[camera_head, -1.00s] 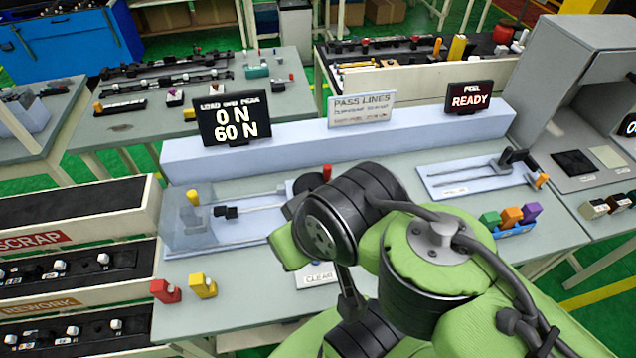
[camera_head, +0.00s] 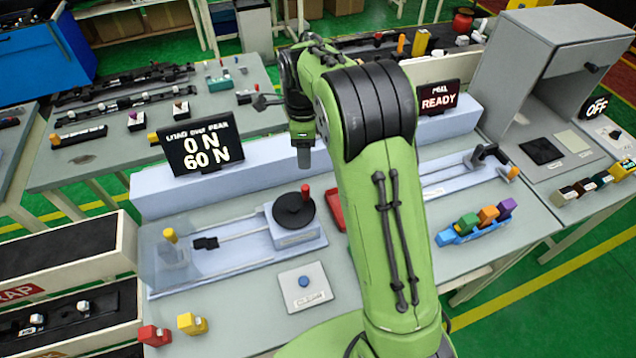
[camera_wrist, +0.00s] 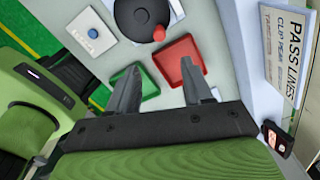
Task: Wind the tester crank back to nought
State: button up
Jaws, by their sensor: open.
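The tester crank is a black disc (camera_head: 294,212) with an upright red knob (camera_head: 305,192), on a pale block of the slide tester at the left of the bench. In the wrist view the disc (camera_wrist: 135,14) is at the top, cut by the edge, with its red knob (camera_wrist: 158,33) nearest my fingers. My gripper (camera_head: 303,158) hangs above the bench, behind the crank in the head view. In the wrist view the gripper (camera_wrist: 160,78) is open and empty, apart from the crank. The load display (camera_head: 203,150) reads 0 N and 60 N.
A red tray (camera_wrist: 186,60) and a green tray (camera_wrist: 134,84) lie below the fingers. A plate with a blue button (camera_head: 303,281) is in front of the crank. A clear guard (camera_head: 165,250) covers the tester's left end. Red and yellow clips (camera_head: 192,323) stand front left.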

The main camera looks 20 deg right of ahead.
aim_at(306, 186)
notch_tip(306, 186, down, 14)
jog(key=shift+f, duration=0.2)
grip_shut()
